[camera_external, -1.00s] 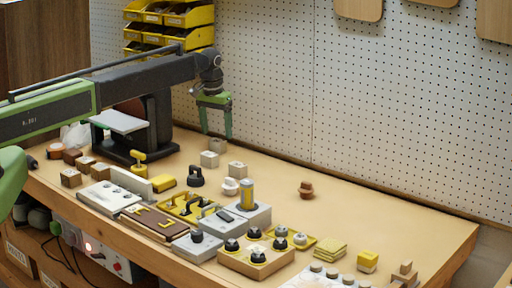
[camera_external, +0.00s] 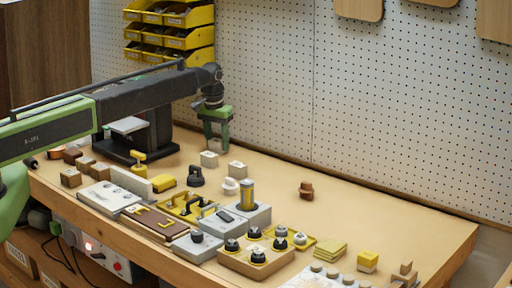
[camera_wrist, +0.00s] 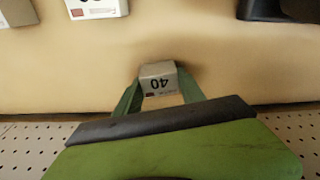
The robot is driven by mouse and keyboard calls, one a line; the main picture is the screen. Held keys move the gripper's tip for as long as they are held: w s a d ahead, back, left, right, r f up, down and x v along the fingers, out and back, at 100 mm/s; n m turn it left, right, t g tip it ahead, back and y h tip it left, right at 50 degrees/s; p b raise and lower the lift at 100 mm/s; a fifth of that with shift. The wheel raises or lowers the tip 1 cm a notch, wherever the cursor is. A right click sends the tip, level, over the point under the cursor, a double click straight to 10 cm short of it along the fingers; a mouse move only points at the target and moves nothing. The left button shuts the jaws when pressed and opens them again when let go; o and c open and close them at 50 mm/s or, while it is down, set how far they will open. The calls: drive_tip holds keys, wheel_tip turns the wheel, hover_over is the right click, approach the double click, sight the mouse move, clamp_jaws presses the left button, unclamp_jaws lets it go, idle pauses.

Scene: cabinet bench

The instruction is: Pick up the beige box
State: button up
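The beige box (camera_wrist: 160,82), a small block with "40" on its face, sits between the two fingertips of my gripper in the wrist view. My gripper (camera_external: 216,147) points down at the back of the bench in the external view. One finger lies along each side of the box, with no clear gap showing, so it looks shut on the box. In the external view the fingers mostly hide this box. I cannot tell whether it is off the bench top.
Two similar pale boxes (camera_external: 209,159) (camera_external: 237,169) stand just in front of my gripper. A black-handled weight (camera_external: 196,177) and a white knob piece (camera_external: 230,186) are close by. The pegboard wall (camera_external: 265,90) rises behind. The bench top at right is mostly clear.

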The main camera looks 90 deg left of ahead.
sight(219, 140)
drive_tip(key=c, duration=0.7)
drive_tip(key=r+p, duration=0.5)
drive_tip(key=shift+d+r, duration=0.2)
drive_tip(key=shift+d, duration=0.1)
drive_tip(key=shift+w+d+r+p, duration=0.4)
drive_tip(key=shift+d+r+p, duration=0.6)
drive_tip(key=shift+d, duration=0.8)
drive_tip(key=shift+w+d+r+p, duration=0.45)
drive_tip(key=shift+d+r+p, duration=0.5)
drive_tip(key=shift+d, duration=0.85)
drive_tip(key=shift+w+d+r+p, duration=0.4)
drive_tip(key=shift+d+r+p, duration=0.55)
drive_tip(key=shift+d, duration=0.85)
